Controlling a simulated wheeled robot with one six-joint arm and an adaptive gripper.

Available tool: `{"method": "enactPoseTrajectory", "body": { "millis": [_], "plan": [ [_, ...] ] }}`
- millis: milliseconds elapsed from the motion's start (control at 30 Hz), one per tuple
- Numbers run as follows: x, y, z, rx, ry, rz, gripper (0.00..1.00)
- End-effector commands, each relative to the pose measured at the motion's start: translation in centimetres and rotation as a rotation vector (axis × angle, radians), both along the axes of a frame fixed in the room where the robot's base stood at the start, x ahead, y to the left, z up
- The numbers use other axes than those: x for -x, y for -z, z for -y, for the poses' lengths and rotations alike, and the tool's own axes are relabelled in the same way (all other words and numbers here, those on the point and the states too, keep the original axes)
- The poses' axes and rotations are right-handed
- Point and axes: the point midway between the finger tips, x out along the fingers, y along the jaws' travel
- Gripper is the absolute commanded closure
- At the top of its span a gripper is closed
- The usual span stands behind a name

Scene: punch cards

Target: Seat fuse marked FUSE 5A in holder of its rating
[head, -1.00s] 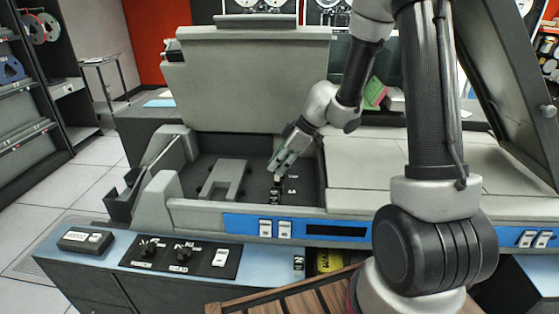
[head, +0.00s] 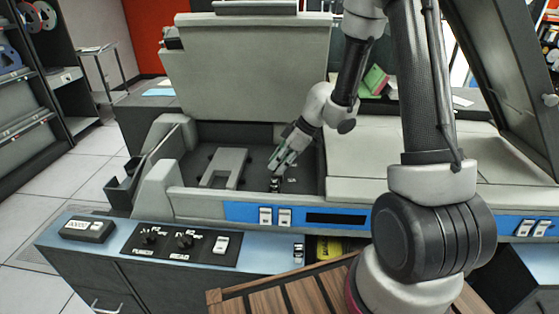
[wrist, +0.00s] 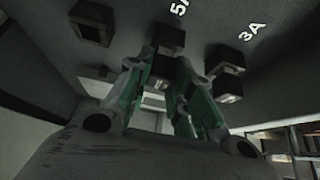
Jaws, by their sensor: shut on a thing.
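My gripper (head: 276,168) reaches down into the dark recess of the console, with green-sided fingers close above a small dark holder (head: 275,187). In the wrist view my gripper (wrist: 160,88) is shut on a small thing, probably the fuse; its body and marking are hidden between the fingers. The dark holder by the 5A mark (wrist: 169,38) sits just beyond the fingertips. The holder by the 3A mark (wrist: 230,57) is to its right, clear of the fingers. Whether the held thing touches a holder cannot be told.
Another dark block (wrist: 90,24) is at the upper left in the wrist view. A grey bracket (head: 224,168) lies left of my gripper in the recess. The raised grey lid (head: 250,70) stands behind, and the front rail (head: 200,203) borders the recess.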

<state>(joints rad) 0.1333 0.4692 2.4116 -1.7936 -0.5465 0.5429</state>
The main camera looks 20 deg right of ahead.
Motion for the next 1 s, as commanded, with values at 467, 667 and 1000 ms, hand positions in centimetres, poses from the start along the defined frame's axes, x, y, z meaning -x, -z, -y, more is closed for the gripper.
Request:
{"method": "enactPoseTrajectory", "body": {
  "millis": [467, 667, 1000],
  "plan": [
    [0.0, 0.0, 0.0, 0.000, 0.000, 0.000, 0.52],
    [0.0, 0.0, 0.0, 0.000, 0.000, 0.000, 0.52],
    [0.5, -3.2, 2.0, 0.002, 0.003, 0.006, 0.52]
  ]
}}
